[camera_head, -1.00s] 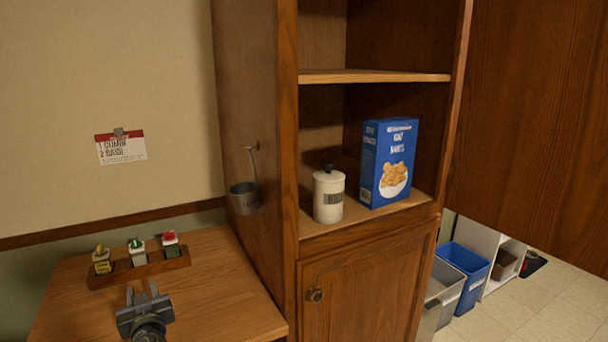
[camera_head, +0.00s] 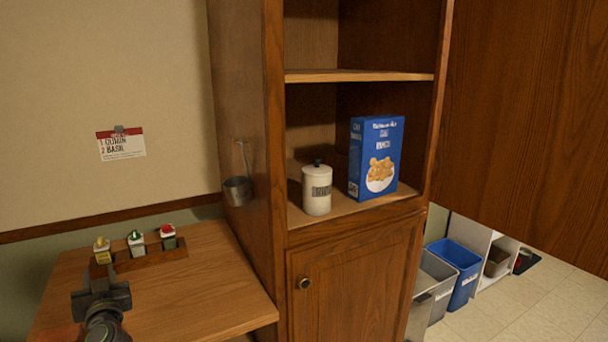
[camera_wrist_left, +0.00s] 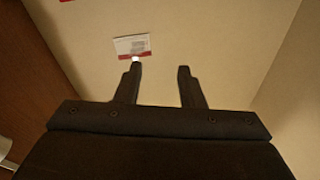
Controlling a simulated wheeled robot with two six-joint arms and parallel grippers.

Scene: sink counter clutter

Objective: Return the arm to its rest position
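My left gripper (camera_head: 101,282) is over the wooden counter at the lower left of the head view, in front of the spice rack. In the left wrist view its two fingers (camera_wrist_left: 158,85) stand apart with nothing between them, so it is open and empty. Beyond the fingers that view shows the wall and the note card (camera_wrist_left: 131,45), which appears upside down. My right gripper is in neither view.
A spice rack (camera_head: 152,262) with yellow-, green- and red-topped jars stands on the counter (camera_head: 215,300). The open cabinet holds a white canister (camera_head: 317,190) and a blue box (camera_head: 375,158). A metal cup (camera_head: 237,191) hangs on its side. Bins (camera_head: 460,268) stand right.

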